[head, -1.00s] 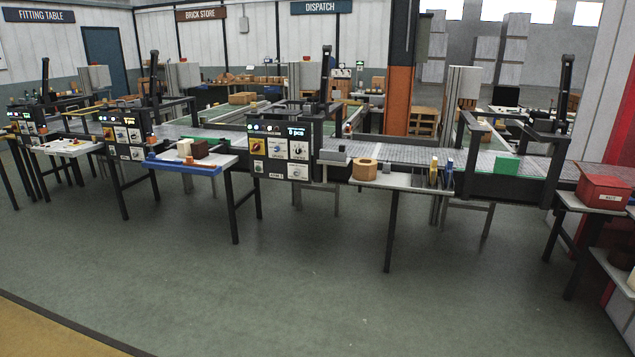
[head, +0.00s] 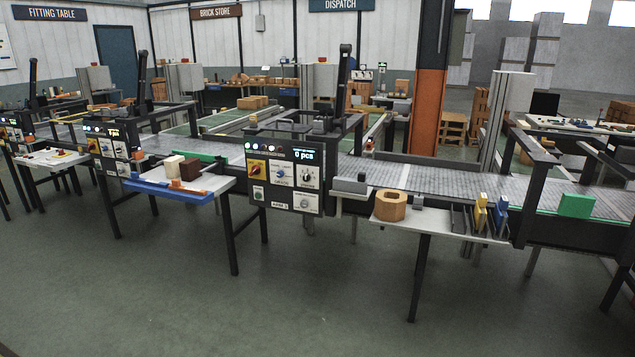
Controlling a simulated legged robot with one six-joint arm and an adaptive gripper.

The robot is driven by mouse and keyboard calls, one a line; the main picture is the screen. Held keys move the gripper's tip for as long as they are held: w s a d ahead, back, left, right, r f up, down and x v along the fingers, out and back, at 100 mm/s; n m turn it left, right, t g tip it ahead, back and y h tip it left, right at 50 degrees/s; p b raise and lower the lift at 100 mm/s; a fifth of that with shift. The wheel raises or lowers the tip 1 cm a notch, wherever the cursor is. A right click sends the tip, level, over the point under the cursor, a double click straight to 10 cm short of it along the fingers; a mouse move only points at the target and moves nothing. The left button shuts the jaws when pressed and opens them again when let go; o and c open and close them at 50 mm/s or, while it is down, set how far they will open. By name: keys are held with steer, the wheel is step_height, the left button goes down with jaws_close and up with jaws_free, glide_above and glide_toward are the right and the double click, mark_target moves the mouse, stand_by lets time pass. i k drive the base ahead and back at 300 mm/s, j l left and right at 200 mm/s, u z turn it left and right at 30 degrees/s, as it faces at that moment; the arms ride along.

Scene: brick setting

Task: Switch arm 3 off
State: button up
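The arm 3 control panel (head: 284,178) stands near the middle of the head view, on the front of the conveyor line. Its label at the bottom reads as ARM 3. A lit display (head: 303,155) shows "0 pcs", with a row of indicator lamps (head: 264,148) to its left. A red and yellow rotary switch (head: 257,170) sits on the panel's left side; its exact setting is too small to tell. A green button (head: 258,193) is below it. More knobs sit on white plates to the right. My gripper is not in view.
A side table (head: 225,184) with a blue tray (head: 165,193) is left of the panel. A shelf (head: 440,228) with an octagonal wooden block (head: 391,205) is to the right. A similar panel (head: 112,148) stands further left. The floor in front is clear.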

mark_target(255, 169)
steer(key=i+l+u, duration=0.1)
steer(key=i+u, duration=0.2)
steer(key=i+l+u, duration=0.3)
steer(key=i, duration=0.2)
steer(key=i+l+u, duration=0.2)
steer(key=i+u, duration=0.15)
steer(key=i+j+z, duration=0.2)
steer(key=i+j, duration=0.25)
steer(key=i, duration=0.15)
steer(key=i+j+z, duration=0.25)
steer(key=i+j, duration=0.3)
steer(key=i+j+z, duration=0.2)
steer(key=i+j, duration=0.4)
steer(key=i+j+z, duration=0.25)
steer(key=i+j, duration=0.2)
steer(key=j, duration=0.3)
